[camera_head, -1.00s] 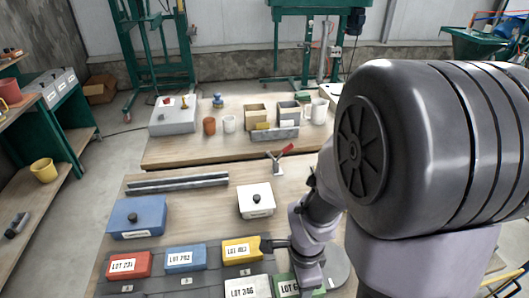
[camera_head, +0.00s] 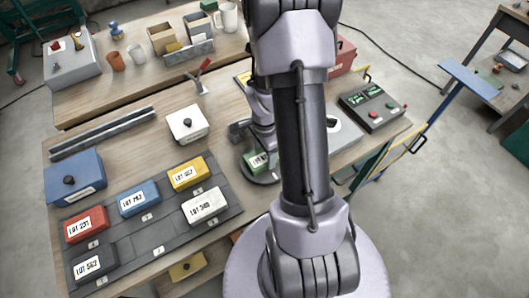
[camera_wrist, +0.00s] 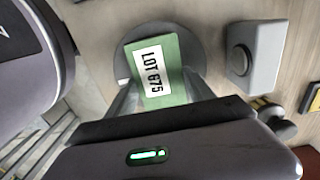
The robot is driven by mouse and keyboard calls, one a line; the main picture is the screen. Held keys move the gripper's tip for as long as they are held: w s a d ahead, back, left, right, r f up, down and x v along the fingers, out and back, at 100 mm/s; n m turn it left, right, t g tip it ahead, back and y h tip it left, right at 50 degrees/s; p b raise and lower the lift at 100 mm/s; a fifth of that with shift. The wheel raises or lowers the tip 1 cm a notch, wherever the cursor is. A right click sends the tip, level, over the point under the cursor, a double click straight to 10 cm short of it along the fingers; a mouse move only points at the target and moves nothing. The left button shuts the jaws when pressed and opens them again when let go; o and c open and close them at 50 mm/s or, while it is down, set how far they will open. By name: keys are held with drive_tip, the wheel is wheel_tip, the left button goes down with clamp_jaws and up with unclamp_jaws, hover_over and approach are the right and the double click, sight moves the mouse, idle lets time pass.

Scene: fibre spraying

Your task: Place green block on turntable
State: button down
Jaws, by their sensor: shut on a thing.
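The green block (camera_head: 257,162) with a white label sits between the fingers of my gripper (camera_head: 254,150). In the wrist view the green block (camera_wrist: 160,72) reads LOT 675, with a finger along each side. My gripper (camera_wrist: 158,92) is shut on it. The turntable (camera_head: 262,178), a round grey disc, is directly under the block; its rim (camera_wrist: 196,45) shows around the block in the wrist view. I cannot tell whether the block touches the disc. My arm hides part of the turntable in the head view.
A grey mat (camera_head: 160,236) holds red (camera_head: 86,224), blue (camera_head: 139,197), yellow (camera_head: 186,172), white (camera_head: 205,205) and dark (camera_head: 94,263) blocks. A white box (camera_head: 187,123) with a black knob stands behind. A control box (camera_head: 372,108) stands right of my arm.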

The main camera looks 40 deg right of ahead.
drive_tip(key=shift+f, duration=0.15)
drive_tip(key=shift+c, duration=1.9)
unclamp_jaws()
